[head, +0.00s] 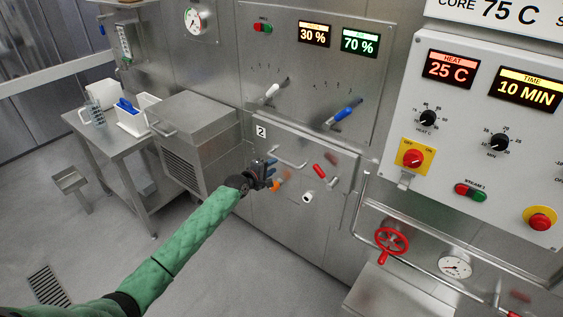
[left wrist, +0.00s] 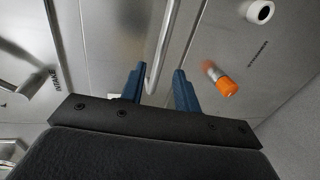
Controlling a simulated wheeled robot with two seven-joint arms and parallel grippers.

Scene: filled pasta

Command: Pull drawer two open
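Drawer two is a steel front with a "2" label (head: 261,132) at its upper left, and it looks shut in the head view. Its bar handle (head: 288,157) runs across the upper part of the front. My left gripper (head: 270,170) is at the left end of this handle. In the left wrist view the two blue fingers (left wrist: 158,88) are apart, and the handle bar (left wrist: 163,45) shows between them, nearer the left finger. I cannot tell whether either finger touches the bar. My right gripper is not in view.
An orange knob (left wrist: 226,86) sticks out beside the right finger; a red-handled lever (head: 319,170) is right of the handle. Levers with white (head: 271,91) and blue (head: 347,109) grips are above. A steel table (head: 120,140) stands left.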

